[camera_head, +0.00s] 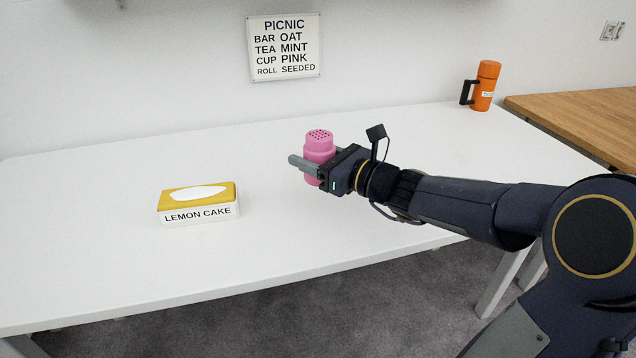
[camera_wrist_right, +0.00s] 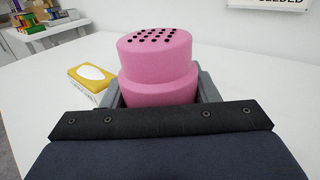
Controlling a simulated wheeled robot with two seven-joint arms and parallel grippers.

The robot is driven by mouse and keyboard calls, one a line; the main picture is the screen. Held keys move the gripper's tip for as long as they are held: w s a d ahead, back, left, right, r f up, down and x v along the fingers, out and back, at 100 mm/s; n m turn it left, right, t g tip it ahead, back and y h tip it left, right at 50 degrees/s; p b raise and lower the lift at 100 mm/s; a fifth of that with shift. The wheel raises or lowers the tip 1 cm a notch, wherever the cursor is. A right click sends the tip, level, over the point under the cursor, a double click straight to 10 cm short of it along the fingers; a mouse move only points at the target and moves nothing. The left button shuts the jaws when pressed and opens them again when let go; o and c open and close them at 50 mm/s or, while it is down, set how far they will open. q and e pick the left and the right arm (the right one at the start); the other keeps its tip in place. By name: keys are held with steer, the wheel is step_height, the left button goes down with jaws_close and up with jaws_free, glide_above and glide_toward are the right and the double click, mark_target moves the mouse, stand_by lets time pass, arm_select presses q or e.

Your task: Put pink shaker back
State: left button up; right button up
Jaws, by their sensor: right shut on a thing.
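The pink shaker (camera_head: 319,145) has a round top with dark holes and is upright over the white table (camera_head: 110,240). My right gripper (camera_head: 312,170) is shut on it, with the fingers around its body. In the right wrist view the shaker (camera_wrist_right: 158,62) stands between the fingers, and its lower part is hidden behind the gripper body. I cannot tell whether its base touches the table. My left gripper is not in view.
A yellow and white lemon cake box (camera_head: 198,203) lies left of the shaker. An orange flask (camera_head: 486,86) with a black handle stands at the back right. A picnic sign (camera_head: 284,47) hangs on the wall. A wooden table (camera_head: 580,118) adjoins at right. The table's left side is clear.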

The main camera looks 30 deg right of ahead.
steer(key=f, duration=0.1)
steer(key=w+d+f, duration=0.1)
steer(key=w+d+f+b, duration=0.1)
steer(key=f, duration=0.1)
steer(key=shift+w+d, duration=0.15)
step_height(320, 180, down, 3)
steer(key=shift+w+d+f+b, duration=0.1)
steer(key=shift+f+b, duration=0.05)
steer(key=shift+b, duration=0.45)
steer(key=shift+f, duration=0.15)
steer(key=o, duration=1)
steer(key=shift+o, duration=0.2)
